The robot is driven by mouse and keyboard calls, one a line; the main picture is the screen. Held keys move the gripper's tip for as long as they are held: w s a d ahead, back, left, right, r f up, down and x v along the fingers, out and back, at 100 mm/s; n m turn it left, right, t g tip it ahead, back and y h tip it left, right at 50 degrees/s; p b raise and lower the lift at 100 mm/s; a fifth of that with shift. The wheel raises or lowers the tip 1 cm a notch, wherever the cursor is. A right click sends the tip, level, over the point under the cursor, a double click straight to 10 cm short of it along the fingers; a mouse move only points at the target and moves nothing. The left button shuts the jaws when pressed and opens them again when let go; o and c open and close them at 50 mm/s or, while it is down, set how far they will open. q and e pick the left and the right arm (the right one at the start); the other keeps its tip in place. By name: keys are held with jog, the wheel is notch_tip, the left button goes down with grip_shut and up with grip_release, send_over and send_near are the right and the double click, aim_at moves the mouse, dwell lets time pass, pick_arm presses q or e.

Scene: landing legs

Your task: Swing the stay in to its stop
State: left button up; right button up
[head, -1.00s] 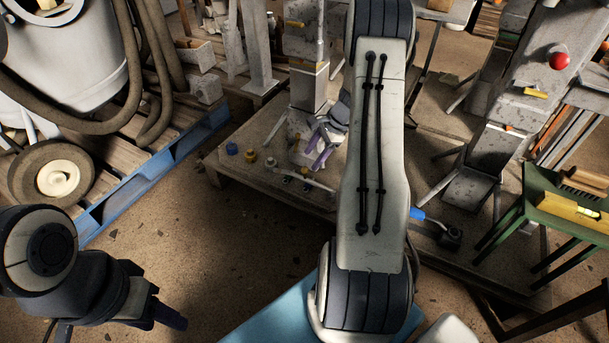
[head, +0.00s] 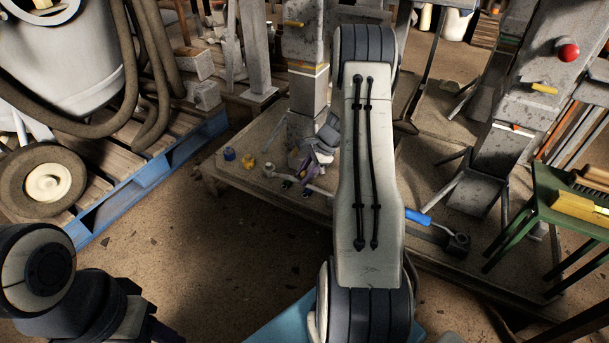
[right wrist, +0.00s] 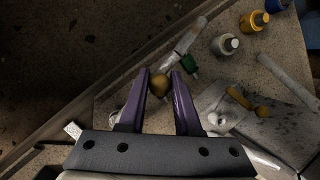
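Firm contact with the knob does not show. A pale bar (right wrist: 184,42), which looks like the stay, runs up and right from near the knob, with a green piece (right wrist: 190,66) beside it. In the head view the right gripper (head: 303,170) is small and low over the wooden platform (head: 232,178), close to the pale bar (head: 318,191). The stop cannot be made out. My left gripper (head: 165,334) is dark and partly cut off at the bottom left.
A blue-handled tool (head: 418,217) lies to the right. A blue-edged pallet (head: 150,172) is at left, a green stool (head: 540,205) at right. Bare floor lies between.

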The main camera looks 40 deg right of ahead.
grip_shut()
dwell(1.1)
